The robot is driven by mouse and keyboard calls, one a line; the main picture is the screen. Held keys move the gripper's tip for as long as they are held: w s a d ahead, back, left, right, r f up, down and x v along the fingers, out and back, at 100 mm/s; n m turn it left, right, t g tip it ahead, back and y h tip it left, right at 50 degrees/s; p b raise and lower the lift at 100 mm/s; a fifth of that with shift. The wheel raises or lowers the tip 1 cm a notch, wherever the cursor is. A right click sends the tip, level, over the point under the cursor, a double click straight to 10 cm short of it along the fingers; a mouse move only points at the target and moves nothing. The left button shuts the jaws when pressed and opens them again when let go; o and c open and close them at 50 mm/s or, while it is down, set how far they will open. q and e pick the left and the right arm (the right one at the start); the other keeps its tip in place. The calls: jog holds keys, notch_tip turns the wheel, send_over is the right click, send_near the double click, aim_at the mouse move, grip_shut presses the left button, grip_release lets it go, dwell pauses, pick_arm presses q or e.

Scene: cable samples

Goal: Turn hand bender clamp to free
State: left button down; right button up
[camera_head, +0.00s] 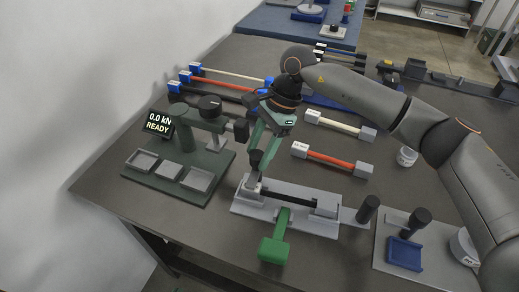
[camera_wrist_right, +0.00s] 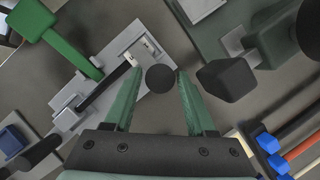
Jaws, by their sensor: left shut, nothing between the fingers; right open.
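The hand bender is a pale grey base plate (camera_head: 310,222) with a green handle (camera_head: 273,250) toward the front and a dark bar along it. It also shows in the right wrist view, with the green handle (camera_wrist_right: 50,32) at upper left. Its clamp, a small light grey block (camera_head: 252,184), stands at the plate's left end. A round black knob (camera_wrist_right: 160,78) shows between my right gripper's green fingers (camera_wrist_right: 158,80); contact cannot be told. In the head view my right gripper (camera_head: 260,158) points down over the clamp, open. My left gripper is not in view.
A green test station with trays (camera_head: 183,178) and a "0.0 kN READY" display (camera_head: 158,125) stands close on the left. Red and white cable samples (camera_head: 330,160) lie behind. A grey fixture with a blue block (camera_head: 404,254) is at right. The table's front left is clear.

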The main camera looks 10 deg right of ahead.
grip_shut()
dwell(0.4)
